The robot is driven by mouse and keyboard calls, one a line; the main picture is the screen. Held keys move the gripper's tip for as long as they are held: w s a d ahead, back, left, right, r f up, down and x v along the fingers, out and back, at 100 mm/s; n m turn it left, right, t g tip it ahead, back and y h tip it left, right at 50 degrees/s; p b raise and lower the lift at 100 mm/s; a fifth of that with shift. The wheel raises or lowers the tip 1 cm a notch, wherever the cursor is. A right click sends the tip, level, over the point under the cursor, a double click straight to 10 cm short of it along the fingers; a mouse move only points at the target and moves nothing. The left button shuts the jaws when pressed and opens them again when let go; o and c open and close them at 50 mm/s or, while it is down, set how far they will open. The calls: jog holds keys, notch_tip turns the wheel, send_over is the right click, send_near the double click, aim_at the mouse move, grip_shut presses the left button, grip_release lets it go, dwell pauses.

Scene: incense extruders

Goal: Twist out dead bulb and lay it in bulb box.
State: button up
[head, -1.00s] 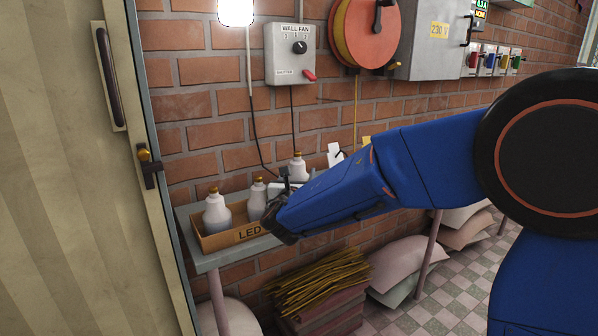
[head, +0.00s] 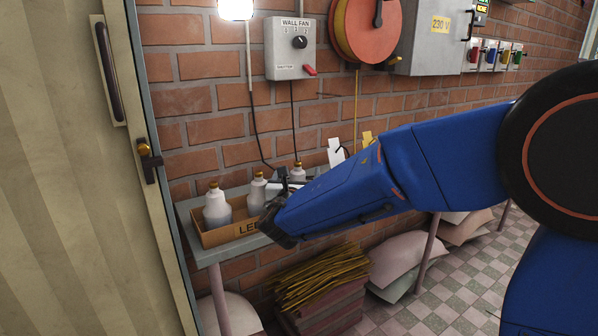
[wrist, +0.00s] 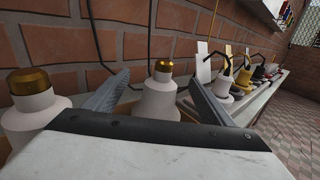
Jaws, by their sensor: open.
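A white bulb (head: 298,174) with a brass cap on top shows just behind my gripper. In the wrist view this bulb (wrist: 157,102) stands upright between my spread fingers, with gaps visible. Two more white bulbs, one large (head: 217,208) and one smaller (head: 257,191), stand cap up in the box. My gripper hides the lower part of the rear bulb, so its support is unclear. I cannot tell which bulb is dead.
A lit lamp (head: 236,8) glows on the brick wall above. A wall fan switch box (head: 291,48) and an orange reel (head: 366,30) hang beside it. A door (head: 75,190) stands close on the left. Bundled sticks (head: 318,275) lie below the shelf.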

jog(key=s+a, duration=0.1)
jog(key=s, duration=1.3)
jog(key=s+d+f+m+g+h, duration=0.25)
jog(key=d+m, duration=0.25)
jog(key=d, duration=0.5)
jog(key=s+d+f+m+g+h, duration=0.1)
jog(key=s+d+m+g+h, duration=0.3)
jog(key=d, duration=0.6)
jog(key=d+f+m+g, duration=0.2)
jog(key=d+m, duration=0.4)
jog(key=d, duration=0.4)
jog(key=s+d+f+m+g+y, duration=0.2)
jog(key=s+d+f+m+g, duration=0.2)
jog(key=s+d+m, duration=0.5)
jog(key=s+a+f+m+y, duration=0.2)
jog(key=s+a+m+y, duration=0.3)
jog(key=s+m, duration=0.6)
jog(key=shift+s+a+f+g+y, duration=0.15)
jog(key=shift+s+a+g+y, duration=0.2)
jog(key=shift+y, duration=0.2)
